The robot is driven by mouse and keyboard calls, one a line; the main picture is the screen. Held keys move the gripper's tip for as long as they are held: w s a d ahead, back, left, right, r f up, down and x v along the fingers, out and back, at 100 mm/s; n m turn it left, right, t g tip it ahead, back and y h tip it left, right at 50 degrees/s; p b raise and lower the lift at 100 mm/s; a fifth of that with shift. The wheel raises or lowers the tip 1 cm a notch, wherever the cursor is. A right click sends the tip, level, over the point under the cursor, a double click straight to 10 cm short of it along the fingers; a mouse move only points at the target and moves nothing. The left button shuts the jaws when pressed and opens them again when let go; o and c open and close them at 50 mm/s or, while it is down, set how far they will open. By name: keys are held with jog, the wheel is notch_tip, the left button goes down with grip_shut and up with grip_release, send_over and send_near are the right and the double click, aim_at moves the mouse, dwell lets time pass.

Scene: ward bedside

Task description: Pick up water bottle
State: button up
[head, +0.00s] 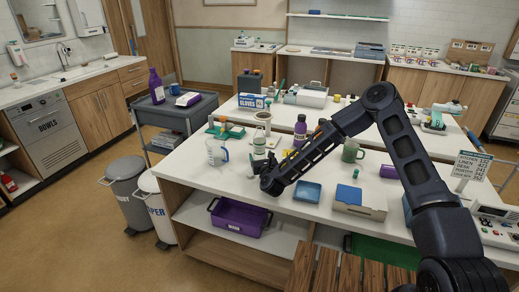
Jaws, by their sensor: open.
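Several bottles show in the head view, and I cannot read which is labelled water. A purple bottle (300,131) with a dark cap and pale label stands upright on the near white table. A white bottle with green markings (259,147) stands upright left of it, just behind my gripper from this view. Another purple bottle (156,86) stands on the grey cart at the left. My gripper (265,178) is dark, open, and appears empty over the table's front part, nearer than these bottles. Its fingers are small in view. My forearm hides part of the table right of the purple bottle.
A clear jug (217,151) stands left of the white bottle. A purple bin (238,216) sits on the shelf below. The table's left front is clear.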

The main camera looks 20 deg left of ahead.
aim_at(259, 149)
jog(key=shift+x, duration=3.15)
jog(key=shift+f, duration=0.1)
jog(key=shift+c, duration=0.3)
jog(key=shift+d, duration=0.1)
jog(key=c, duration=1.1)
jog(key=shift+c, duration=0.4)
jog(key=shift+w+r, duration=0.1)
jog(key=shift+r, duration=0.1)
